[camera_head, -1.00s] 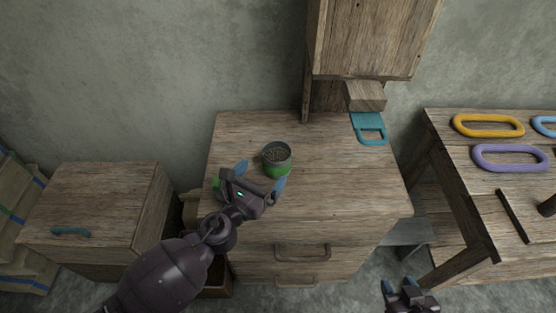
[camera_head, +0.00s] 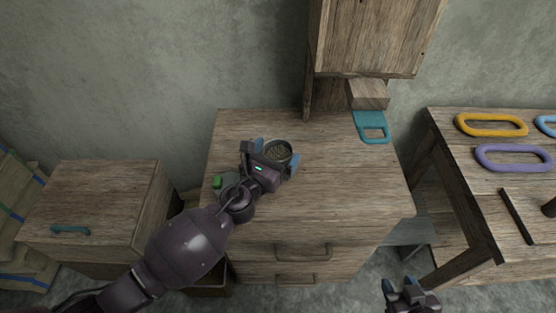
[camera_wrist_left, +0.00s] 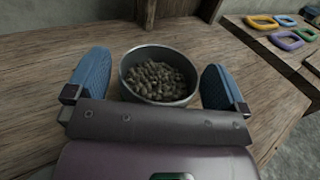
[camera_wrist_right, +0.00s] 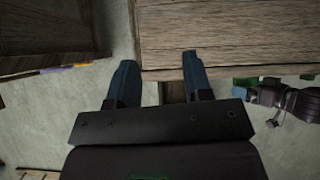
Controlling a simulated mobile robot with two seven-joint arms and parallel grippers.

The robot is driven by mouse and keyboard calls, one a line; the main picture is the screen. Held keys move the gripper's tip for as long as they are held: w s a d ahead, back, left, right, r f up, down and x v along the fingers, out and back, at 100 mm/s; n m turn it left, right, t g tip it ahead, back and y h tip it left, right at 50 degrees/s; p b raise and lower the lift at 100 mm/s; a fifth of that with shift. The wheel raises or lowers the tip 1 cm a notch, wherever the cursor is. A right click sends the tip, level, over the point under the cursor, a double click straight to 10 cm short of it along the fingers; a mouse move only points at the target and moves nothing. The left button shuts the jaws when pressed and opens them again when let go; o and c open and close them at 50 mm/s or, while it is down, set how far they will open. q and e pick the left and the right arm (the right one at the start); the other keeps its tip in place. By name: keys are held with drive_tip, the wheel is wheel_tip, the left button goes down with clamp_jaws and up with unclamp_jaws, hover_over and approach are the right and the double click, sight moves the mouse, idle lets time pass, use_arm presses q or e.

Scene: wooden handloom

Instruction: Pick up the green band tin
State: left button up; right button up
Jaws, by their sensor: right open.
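The green band tin (camera_head: 278,151) is an open round metal tin filled with small dark pellets. It stands upright on the wooden drawer cabinet top; its green band is hidden behind my left gripper in the head view. My left gripper (camera_head: 277,155) is open, with a blue finger on each side of the tin. In the left wrist view the tin (camera_wrist_left: 158,75) sits between the two spread fingers, with gaps on both sides. My right gripper (camera_head: 397,287) is open and empty, low in front of the cabinet's right side.
A teal handled piece (camera_head: 373,128) lies on the cabinet top at the back right, beside a wooden post with a block. A small green object (camera_head: 217,182) lies near the cabinet's left edge. A table (camera_head: 520,225) with coloured rings stands right. The cabinet top's right front is clear.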

use_arm(q)
drive_tip(key=c, duration=1)
drive_tip(key=shift+o, duration=0.2)
wheel_tip(320, 180, up, 20)
drive_tip(key=p, duration=1)
use_arm(e)
wheel_tip(320, 180, up, 10)
drive_tip(key=t, duration=0.1)
drive_tip(key=shift+w+d, duration=0.3)
drive_tip(key=shift+w, duration=0.05)
